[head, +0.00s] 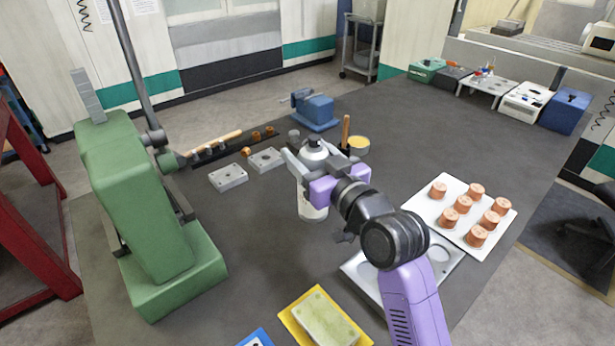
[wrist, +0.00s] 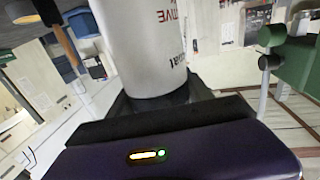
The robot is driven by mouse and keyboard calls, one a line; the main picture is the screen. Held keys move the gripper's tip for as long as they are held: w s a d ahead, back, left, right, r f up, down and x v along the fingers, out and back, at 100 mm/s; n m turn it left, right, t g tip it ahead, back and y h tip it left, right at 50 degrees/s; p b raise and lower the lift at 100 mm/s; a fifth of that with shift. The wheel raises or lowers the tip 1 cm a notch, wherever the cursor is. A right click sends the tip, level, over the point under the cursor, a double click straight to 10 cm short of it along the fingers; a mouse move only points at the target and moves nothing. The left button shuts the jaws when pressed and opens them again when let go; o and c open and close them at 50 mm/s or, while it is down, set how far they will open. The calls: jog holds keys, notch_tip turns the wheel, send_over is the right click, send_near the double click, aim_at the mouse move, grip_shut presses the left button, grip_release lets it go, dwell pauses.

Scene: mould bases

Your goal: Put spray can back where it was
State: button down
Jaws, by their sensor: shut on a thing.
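The spray can (head: 314,211) is white with a dark and grey top, and it stands upright in my gripper (head: 305,165) in the head view. In the wrist view the can (wrist: 146,45) fills the upper middle, with red and dark lettering on its side. My gripper is shut on the can's body, with the jaws around its upper part. The can is over the middle of the dark table (head: 240,290). I cannot tell whether its base touches the table. Part of its body is hidden behind my purple wrist.
A green press (head: 150,200) stands at left. Grey mould blocks (head: 228,177), a blue vise (head: 315,110) and a yellow-topped tin (head: 359,145) are behind the can. A white tray of copper pieces (head: 425,208) is at right. A yellow tray with a sponge (head: 290,317) is in front.

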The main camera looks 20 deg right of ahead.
jog(key=shift+f, duration=2.85)
jog(key=shift+f+b, duration=0.2)
jog(key=shift+b, duration=0.15)
jog(key=shift+c, duration=2.1)
grip_release()
jog(key=shift+r, duration=0.1)
jog(key=s+d+b, duration=0.1)
jog(key=s, duration=1.1)
jog(key=shift+d+b, duration=0.4)
jog(key=shift+d, duration=0.1)
